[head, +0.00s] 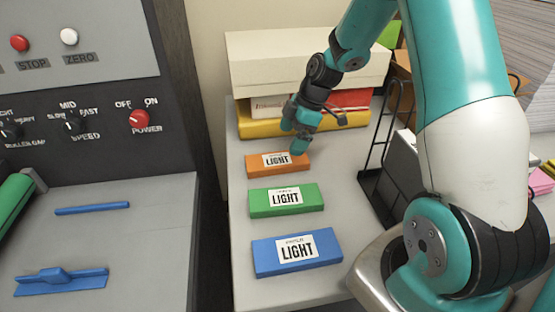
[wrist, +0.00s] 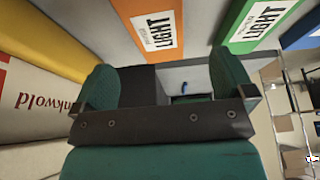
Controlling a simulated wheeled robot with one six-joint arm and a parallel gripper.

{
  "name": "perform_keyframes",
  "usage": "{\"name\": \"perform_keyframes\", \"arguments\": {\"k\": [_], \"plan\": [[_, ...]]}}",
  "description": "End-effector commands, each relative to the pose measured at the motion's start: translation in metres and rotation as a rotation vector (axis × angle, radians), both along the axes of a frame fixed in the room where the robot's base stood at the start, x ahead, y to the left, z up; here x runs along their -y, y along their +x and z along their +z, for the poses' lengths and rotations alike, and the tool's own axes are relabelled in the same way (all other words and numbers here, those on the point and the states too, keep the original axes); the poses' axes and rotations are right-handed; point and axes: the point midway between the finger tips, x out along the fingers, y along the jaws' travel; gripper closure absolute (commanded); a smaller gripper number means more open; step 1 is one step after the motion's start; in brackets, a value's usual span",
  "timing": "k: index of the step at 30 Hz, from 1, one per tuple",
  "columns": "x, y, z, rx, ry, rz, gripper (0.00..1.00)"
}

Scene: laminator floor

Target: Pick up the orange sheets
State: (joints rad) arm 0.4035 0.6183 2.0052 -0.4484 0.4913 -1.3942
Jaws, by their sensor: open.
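The orange sheets are a flat orange pack (head: 267,166) with a white label reading "LIGHT", lying on the grey table behind the green pack. The orange pack also shows in the wrist view (wrist: 186,48), just beyond my fingers. My gripper (head: 302,145) is over the back right end of the orange pack in the head view. In the wrist view my gripper (wrist: 160,88) is open, with two green fingers apart and nothing between them. Whether a finger touches the pack I cannot tell.
A green pack (head: 257,202) and a blue pack (head: 262,262) lie in front of the orange one. Behind stand a yellow box (head: 246,126) and a cream box (head: 260,72). A black wire rack (head: 371,180) stands at right. The control panel (head: 100,110) is at left.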

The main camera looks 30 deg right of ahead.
Motion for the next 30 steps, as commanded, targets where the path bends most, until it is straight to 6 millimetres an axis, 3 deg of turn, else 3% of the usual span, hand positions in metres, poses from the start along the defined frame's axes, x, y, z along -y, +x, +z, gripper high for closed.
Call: {"name": "perform_keyframes", "arguments": {"k": [19,28,30], "plan": [[-0.030,0.016,-0.066,-0.003,0.001,0.000,0.00],[-0.032,0.017,-0.072,0.001,0.000,-0.001,0.00],[-0.032,0.017,-0.072,0.001,0.000,-0.001,0.16]]}}
